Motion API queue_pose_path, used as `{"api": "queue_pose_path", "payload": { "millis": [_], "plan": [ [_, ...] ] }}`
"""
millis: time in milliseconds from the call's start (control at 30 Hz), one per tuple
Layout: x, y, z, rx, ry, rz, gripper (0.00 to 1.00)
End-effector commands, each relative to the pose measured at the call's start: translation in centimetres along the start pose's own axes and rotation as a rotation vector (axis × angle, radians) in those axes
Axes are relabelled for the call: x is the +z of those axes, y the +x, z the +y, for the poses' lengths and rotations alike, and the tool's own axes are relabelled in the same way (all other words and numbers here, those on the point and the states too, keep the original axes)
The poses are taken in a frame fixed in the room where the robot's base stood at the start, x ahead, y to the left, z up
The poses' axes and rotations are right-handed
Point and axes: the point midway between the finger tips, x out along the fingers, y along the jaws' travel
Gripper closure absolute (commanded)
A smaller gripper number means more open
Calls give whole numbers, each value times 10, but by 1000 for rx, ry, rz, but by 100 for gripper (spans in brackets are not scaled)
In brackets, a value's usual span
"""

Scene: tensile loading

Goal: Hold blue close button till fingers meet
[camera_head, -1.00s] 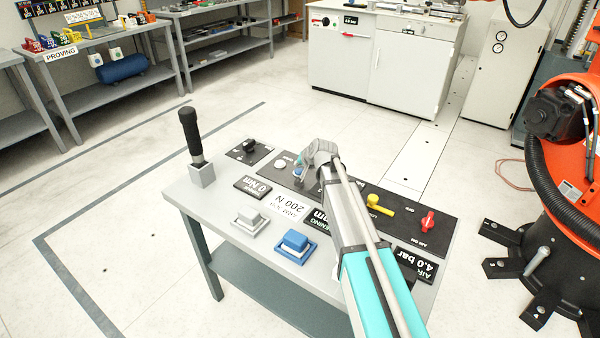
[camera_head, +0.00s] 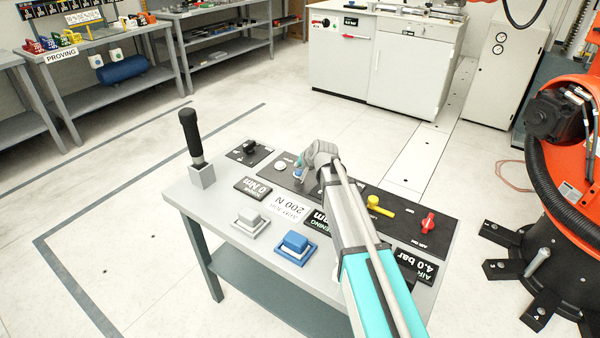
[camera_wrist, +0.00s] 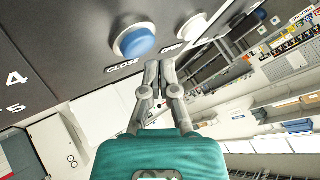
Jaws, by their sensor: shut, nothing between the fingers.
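The round blue button (camera_wrist: 135,42) sits in a pale ring on a dark panel, with the label CLOSE below it, in the wrist view. My gripper (camera_wrist: 157,66) is shut, its fingertips together and nothing between them. In that picture the fingertips lie below and right of the blue button, over the panel edge near the label; I cannot tell whether they touch the panel.
A round white button (camera_wrist: 191,27) is right of the blue one. The console (camera_head: 225,215) also carries a square blue button (camera_head: 295,243), a grey button (camera_head: 249,220), a black-handled lever (camera_head: 191,140), a yellow valve (camera_head: 378,206) and a red knob (camera_head: 428,223). An orange robot (camera_head: 572,180) stands right.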

Motion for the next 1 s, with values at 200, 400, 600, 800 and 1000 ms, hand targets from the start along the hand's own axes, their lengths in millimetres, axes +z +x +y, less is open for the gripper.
{"api": "queue_pose_path", "payload": {
  "millis": [200,400,600,800,1000],
  "plan": [
    [0,0,0,0,0,0,100],
    [2,4,2,0,0,0,100],
    [3,7,4,0,0,0,100],
    [3,7,4,0,0,0,100],
    [3,7,4,0,0,0,100]
  ]
}}
